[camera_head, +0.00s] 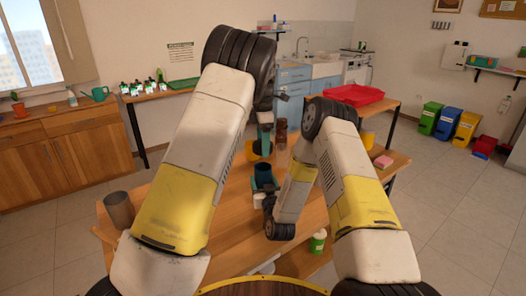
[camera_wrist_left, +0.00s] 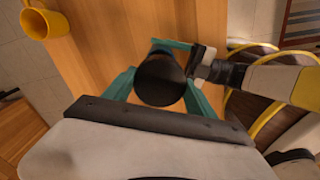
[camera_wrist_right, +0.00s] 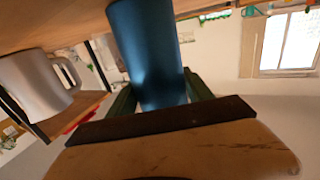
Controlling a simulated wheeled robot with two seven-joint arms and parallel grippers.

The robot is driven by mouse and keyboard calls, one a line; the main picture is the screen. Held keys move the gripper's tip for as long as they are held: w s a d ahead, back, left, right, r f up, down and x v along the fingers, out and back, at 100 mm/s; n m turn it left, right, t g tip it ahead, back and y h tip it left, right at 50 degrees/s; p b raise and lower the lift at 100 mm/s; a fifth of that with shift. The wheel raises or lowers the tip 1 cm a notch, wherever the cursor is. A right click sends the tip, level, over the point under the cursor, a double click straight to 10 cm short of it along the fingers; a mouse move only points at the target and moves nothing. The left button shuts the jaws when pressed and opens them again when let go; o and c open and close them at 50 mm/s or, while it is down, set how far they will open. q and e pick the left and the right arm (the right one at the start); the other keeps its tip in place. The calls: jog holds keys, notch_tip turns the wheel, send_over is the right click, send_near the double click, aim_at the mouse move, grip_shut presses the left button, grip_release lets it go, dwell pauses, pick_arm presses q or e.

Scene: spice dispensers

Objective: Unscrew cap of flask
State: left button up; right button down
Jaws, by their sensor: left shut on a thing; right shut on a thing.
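The blue flask (camera_head: 263,172) stands over the table in the middle of the head view. My right gripper (camera_head: 264,187) is shut around its side; the blue body fills the jaws in the right wrist view (camera_wrist_right: 150,55). My left gripper (camera_head: 265,132) is above the flask, pointing down. It is shut on the round black cap (camera_wrist_left: 160,79), seen from above between teal fingers in the left wrist view. In the head view a gap appears between the left fingers and the flask's dark top. The cap hides what lies below it in the left wrist view.
A yellow mug (camera_wrist_left: 44,22) stands close by. Brown jars (camera_head: 281,132) stand behind it. A grey cup (camera_head: 119,210) is on the table's left, a green-labelled container (camera_head: 318,241) at front right. A red tray (camera_head: 353,95) lies farther back. My arms cover much of the table (camera_head: 228,235).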

jog(key=shift+c, duration=1.6)
grip_release()
jog(key=shift+s, duration=0.1)
